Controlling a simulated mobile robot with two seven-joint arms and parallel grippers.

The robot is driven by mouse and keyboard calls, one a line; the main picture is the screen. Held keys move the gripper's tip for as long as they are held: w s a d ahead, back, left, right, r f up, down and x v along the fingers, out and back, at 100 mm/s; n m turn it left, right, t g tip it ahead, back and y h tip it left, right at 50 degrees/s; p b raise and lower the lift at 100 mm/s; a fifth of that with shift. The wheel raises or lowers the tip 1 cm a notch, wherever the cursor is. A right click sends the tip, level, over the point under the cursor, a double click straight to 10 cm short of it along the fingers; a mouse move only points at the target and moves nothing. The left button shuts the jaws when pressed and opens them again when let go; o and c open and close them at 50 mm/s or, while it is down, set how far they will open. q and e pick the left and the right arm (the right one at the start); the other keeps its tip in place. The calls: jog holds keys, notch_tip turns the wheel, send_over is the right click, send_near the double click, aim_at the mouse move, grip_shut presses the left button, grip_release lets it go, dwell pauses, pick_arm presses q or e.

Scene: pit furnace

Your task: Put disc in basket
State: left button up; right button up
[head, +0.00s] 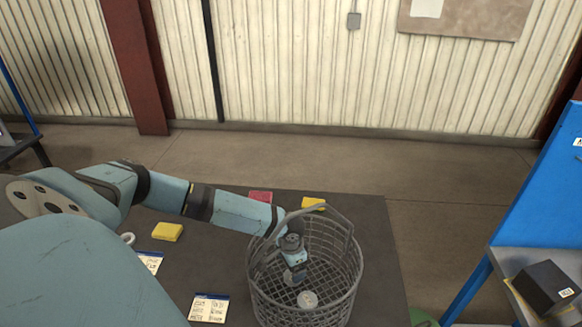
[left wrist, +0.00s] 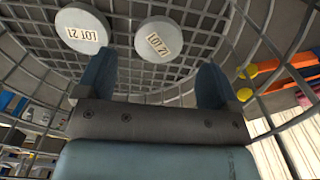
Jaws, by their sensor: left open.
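The basket (head: 342,300) is a round grey wire-mesh basket with an upright handle, at the front right of the dark table. My left gripper (head: 296,275) reaches down inside it. In the left wrist view the open left gripper (left wrist: 155,72) has nothing between its blue fingers. Two pale round discs with lot labels, a left disc (left wrist: 82,30) and a right disc (left wrist: 157,40), show against the basket's mesh (left wrist: 215,22) beyond the fingertips. In the head view one grey disc (head: 307,299) shows on the basket floor; the gripper may hide the other. My right gripper is not visible.
On the table (head: 375,225) lie a left yellow block (head: 167,231), a far yellow block (head: 314,203), a red block (head: 260,196) and a printed card (head: 209,308). A blue-framed stand (head: 540,190) with a black box (head: 545,287) is at right.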

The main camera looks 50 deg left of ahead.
pick_arm(q)
notch_tip(320, 180, up, 7)
jog(key=shift+b, duration=0.3)
dwell(0.4)
